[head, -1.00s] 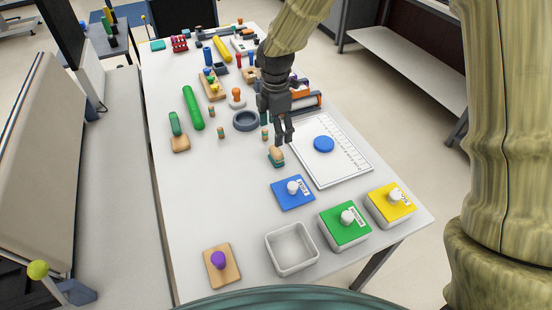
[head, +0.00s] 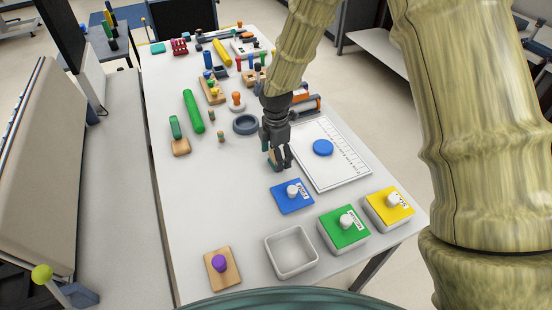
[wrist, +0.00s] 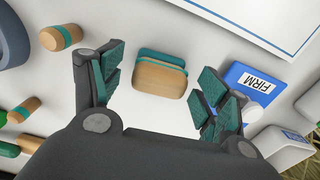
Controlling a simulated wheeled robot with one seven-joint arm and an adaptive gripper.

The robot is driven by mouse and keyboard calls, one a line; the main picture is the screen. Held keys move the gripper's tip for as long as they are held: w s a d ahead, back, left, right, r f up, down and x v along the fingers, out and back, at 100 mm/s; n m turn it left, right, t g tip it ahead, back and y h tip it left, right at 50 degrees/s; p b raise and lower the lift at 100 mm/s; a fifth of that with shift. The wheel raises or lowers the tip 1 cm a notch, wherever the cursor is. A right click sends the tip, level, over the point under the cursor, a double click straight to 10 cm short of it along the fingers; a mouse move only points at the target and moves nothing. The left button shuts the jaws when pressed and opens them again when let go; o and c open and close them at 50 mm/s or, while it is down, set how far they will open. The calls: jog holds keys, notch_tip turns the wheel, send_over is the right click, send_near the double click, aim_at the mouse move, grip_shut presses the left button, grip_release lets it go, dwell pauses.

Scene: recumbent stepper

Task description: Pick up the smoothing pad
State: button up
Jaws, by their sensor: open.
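The smoothing pad, a small block with a rounded wooden top and teal layers (wrist: 160,82), lies on the white table. In the wrist view it sits between my two open fingers, with a gap on each side. In the head view my gripper (head: 280,163) is down over it and hides most of it; only a bit of the pad (head: 270,158) shows at the left of the fingers. My gripper (wrist: 162,88) has teal-padded fingers spread wide and holds nothing.
A blue lid with a white knob (head: 292,196) marked FIRM lies close by, in front. A white ruled board (head: 335,170) with a blue disc (head: 323,148) is to the right. A grey ring (head: 246,124) and small striped pegs (head: 221,137) stand left and behind. An empty white tray (head: 291,252) is nearer me.

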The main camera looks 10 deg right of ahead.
jog(key=shift+c, duration=0.4)
jog(key=c, duration=1)
jog(key=shift+c, duration=0.2)
jog(key=shift+r, duration=0.5)
jog(key=shift+s+a+r+b, duration=0.15)
jog(key=shift+r+b, duration=0.1)
jog(key=shift+r, duration=0.35)
jog(key=shift+a+r+b, duration=0.15)
jog(key=shift+r+b, duration=0.1)
jog(key=shift+r, duration=0.35)
jog(key=s+a, duration=0.2)
jog(key=a, duration=0.2)
jog(key=s+a+r+b, duration=0.1)
jog(key=s+a, duration=0.1)
jog(key=a, duration=0.3)
jog(key=s+a+b, duration=0.1)
jog(key=s+a, duration=0.1)
jog(key=a, duration=0.2)
jog(key=shift+s+a+r, duration=0.25)
jog(key=shift+s+a, duration=0.1)
jog(key=shift+a, duration=0.05)
